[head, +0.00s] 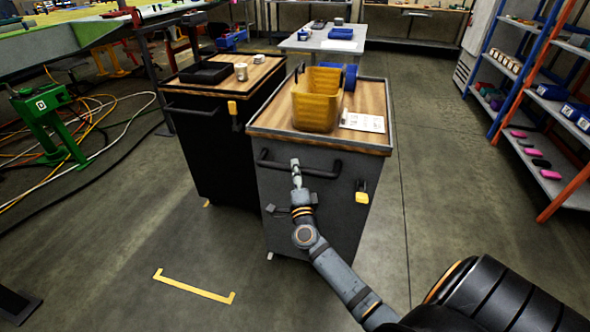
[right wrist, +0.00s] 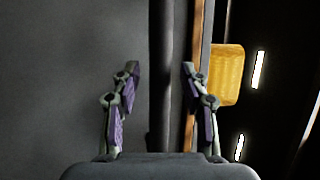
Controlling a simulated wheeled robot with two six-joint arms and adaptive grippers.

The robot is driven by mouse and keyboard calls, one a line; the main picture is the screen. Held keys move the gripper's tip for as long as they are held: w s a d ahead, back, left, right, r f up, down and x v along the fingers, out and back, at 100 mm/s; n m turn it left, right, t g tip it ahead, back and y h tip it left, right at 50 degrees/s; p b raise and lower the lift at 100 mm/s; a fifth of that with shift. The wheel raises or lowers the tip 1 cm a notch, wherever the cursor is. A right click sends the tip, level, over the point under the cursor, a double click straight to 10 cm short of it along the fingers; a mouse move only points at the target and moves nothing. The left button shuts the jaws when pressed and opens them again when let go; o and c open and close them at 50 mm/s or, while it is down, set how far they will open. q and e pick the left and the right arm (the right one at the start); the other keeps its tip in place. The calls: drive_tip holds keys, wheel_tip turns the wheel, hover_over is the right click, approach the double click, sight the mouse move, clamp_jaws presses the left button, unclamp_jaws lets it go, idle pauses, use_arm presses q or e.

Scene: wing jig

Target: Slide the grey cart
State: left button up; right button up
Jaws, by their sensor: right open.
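The grey cart (head: 325,215) stands in the middle of the head view, with a wooden top and a dark handle bar (head: 325,173) across its near face. My right gripper (head: 296,164) is at the handle, left of its middle. In the right wrist view the gripper (right wrist: 160,80) is open, and the dark handle bar (right wrist: 166,115) runs between its two fingers in the picture. I cannot tell whether the fingers touch the bar. A yellow bin (head: 316,106), a blue roll and a white sheet (head: 363,122) lie on the cart. My left gripper is out of view.
A black cart (head: 205,150) stands close on the left of the grey cart. A yellow floor mark (head: 194,288) lies in front. A shelf rack (head: 548,118) stands at the right, with clear floor between. Cables and a green stand (head: 48,118) are at the left.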

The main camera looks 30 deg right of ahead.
drive_tip(key=shift+w+d+r, duration=0.1)
drive_tip(key=shift+w+d, duration=0.2)
drive_tip(key=shift+w, duration=0.35)
clamp_jaws()
